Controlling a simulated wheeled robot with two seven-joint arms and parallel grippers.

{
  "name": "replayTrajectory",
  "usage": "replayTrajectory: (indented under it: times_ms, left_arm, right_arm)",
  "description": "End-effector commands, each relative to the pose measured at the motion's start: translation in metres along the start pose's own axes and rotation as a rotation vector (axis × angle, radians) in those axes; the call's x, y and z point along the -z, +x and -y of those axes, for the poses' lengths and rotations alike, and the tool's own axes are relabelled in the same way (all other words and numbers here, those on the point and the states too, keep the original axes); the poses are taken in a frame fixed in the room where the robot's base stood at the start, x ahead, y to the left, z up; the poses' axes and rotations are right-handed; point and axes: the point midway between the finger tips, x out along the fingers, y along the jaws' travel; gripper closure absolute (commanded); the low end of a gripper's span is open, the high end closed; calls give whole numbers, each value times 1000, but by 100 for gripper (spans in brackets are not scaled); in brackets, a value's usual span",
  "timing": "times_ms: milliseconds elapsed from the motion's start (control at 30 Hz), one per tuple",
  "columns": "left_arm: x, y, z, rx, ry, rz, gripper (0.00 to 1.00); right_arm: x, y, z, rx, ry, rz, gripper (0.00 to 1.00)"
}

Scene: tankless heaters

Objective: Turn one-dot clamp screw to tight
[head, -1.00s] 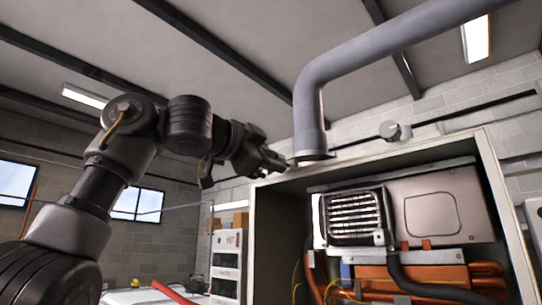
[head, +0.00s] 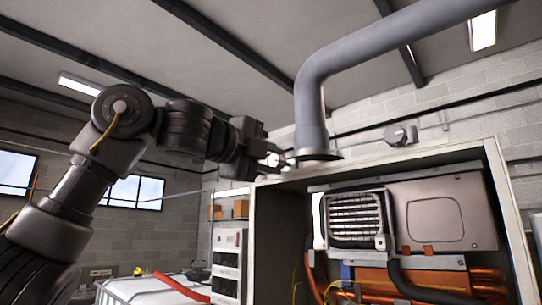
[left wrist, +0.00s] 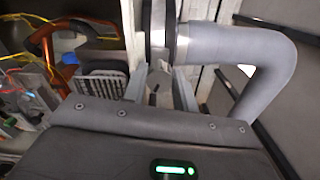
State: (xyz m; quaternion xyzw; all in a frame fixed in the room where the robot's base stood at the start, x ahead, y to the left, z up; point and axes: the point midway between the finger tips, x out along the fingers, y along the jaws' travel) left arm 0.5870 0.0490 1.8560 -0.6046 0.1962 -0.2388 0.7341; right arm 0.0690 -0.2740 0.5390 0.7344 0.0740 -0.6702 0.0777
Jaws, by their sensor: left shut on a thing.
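A grey flue pipe (head: 309,110) comes down to the cabinet top, with a clamp collar (head: 315,154) around its foot. In the left wrist view the pipe (left wrist: 235,55) runs off to the right from the dark clamp ring (left wrist: 163,30). My left gripper (head: 279,160) is beside the collar, left of the pipe. In the left wrist view my left gripper (left wrist: 158,88) is shut on a small grey clamp screw (left wrist: 157,78) next to the ring. Its dot marking cannot be made out. My right gripper is not in view.
The open cabinet (head: 489,190) holds a heater unit (head: 437,211) with a grille, orange pipes and dark hoses below my gripper. A round fitting (head: 400,134) sits on the wall behind. The air left of the cabinet top is mostly free.

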Motion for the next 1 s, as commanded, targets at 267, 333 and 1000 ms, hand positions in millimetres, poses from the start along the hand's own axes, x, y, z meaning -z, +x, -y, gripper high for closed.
replayTrajectory:
  times_ms: [267, 333, 1000]
  left_arm:
    - [1, 1, -2, -6, 55, -3, 95]
    - [1, 1, -2, -6, 58, -3, 95]
    - [1, 1, -1, -3, 57, -1, 50]
  right_arm:
    - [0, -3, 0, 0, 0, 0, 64]
    - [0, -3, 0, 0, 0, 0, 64]
    - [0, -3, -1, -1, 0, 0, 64]
